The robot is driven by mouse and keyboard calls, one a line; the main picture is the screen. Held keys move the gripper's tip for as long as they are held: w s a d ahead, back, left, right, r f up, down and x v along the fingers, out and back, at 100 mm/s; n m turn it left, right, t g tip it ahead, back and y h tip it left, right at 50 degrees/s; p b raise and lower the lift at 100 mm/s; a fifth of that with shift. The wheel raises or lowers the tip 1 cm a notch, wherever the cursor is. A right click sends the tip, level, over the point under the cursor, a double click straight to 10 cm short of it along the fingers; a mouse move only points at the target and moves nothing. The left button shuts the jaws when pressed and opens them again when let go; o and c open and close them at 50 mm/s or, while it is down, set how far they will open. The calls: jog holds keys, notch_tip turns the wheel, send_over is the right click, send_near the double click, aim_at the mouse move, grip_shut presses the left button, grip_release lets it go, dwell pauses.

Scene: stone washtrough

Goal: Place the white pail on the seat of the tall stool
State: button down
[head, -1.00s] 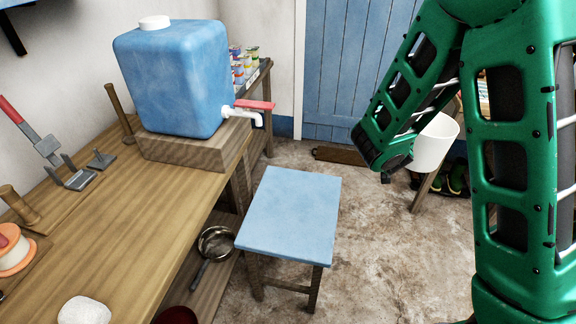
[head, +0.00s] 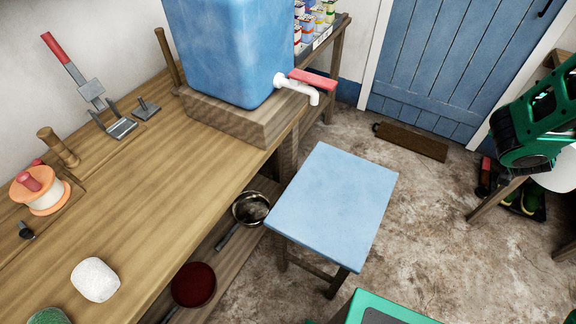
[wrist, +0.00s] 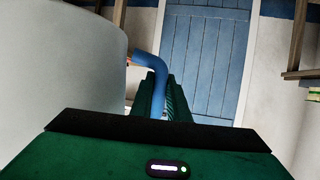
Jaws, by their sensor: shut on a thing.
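The stool (head: 335,205) has a flat light-blue square seat and dark wooden legs. It stands beside the workbench in the head view, and its seat is bare. The white pail (wrist: 60,85) fills the left of the wrist view as a large smooth pale wall. My gripper (wrist: 158,98) is shut on its curved blue handle (wrist: 146,60). In the head view my green arm is at the right edge, well right of the stool. A white patch (head: 562,178) below it looks like part of the pail, mostly cut off by the frame.
The workbench (head: 150,190) runs along the left with a blue water tank (head: 225,50) on a wooden block. Its white tap (head: 300,88) sticks out near the stool's back left. A pan (head: 250,208) sits on the lower shelf. Open floor lies right of the stool.

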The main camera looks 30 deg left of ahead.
jog(key=s+a+f+n+y, duration=0.1)
jog(key=a+f+n+y, duration=0.15)
jog(key=a, duration=0.75)
jog(key=a+f+n+y, duration=0.2)
jog(key=a+f+y, duration=0.15)
jog(key=a, duration=0.65)
jog(key=s+a+f+n+y, duration=0.1)
jog(key=a+f+n+y, duration=0.2)
jog(key=a, duration=0.8)
jog(key=s+a+f+n+g+y, duration=0.25)
jog(key=s+a+f, duration=0.45)
jog(key=s+a, duration=0.45)
jog(key=s+a+f+n+g+y, duration=0.3)
jog(key=s+a+f, duration=0.45)
jog(key=a, duration=0.65)
jog(key=shift+n+t, duration=0.4)
jog(key=shift+t, duration=0.15)
jog(key=shift+s+a+f, duration=0.1)
jog(key=shift+s+f, duration=0.1)
jog(key=shift+f, duration=0.65)
jog(key=shift+s+a+f, duration=0.1)
jog(key=shift+s+f, duration=0.05)
jog(key=shift+f, duration=0.75)
jog(key=shift+s+a+f, duration=0.1)
jog(key=shift+s+f, duration=0.1)
jog(key=shift+f, duration=1.25)
jog(key=c, duration=1.6)
grip_release()
jog(key=shift+s, duration=0.1)
